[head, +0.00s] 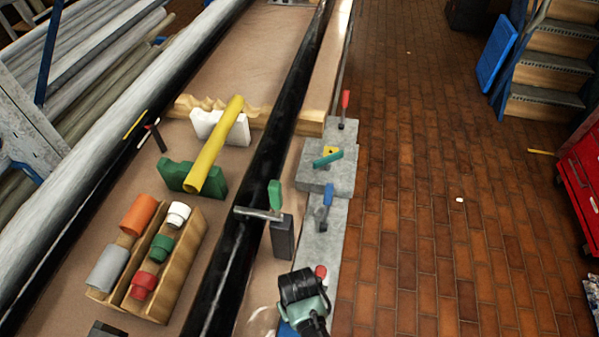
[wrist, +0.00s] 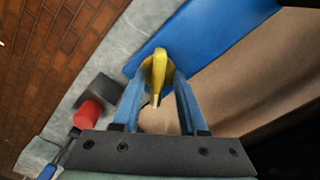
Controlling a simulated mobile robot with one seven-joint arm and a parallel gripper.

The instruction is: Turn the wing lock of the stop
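The wing lock (wrist: 160,68) is a yellow upright wing on a round yellow base, beside a blue plate (wrist: 208,34) in the wrist view. My gripper (wrist: 159,88) points down at it, with its two blue fingers spread on either side of the wing. The fingers look open, with the wing between them; I cannot tell whether either touches it. In the head view my gripper (head: 303,295) is at the bottom, over the near end of the bench edge. It hides the wing lock there, and only a bit of the blue plate (head: 287,329) shows.
A red knob (wrist: 90,112) on a dark block stands close beside the fingers. Along the grey strip are a blue-handled clamp (head: 326,200), a teal lever (head: 328,159) and a red-handled clamp (head: 345,102). A black pipe (head: 283,120) runs lengthwise. The brick floor (head: 440,200) is largely clear.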

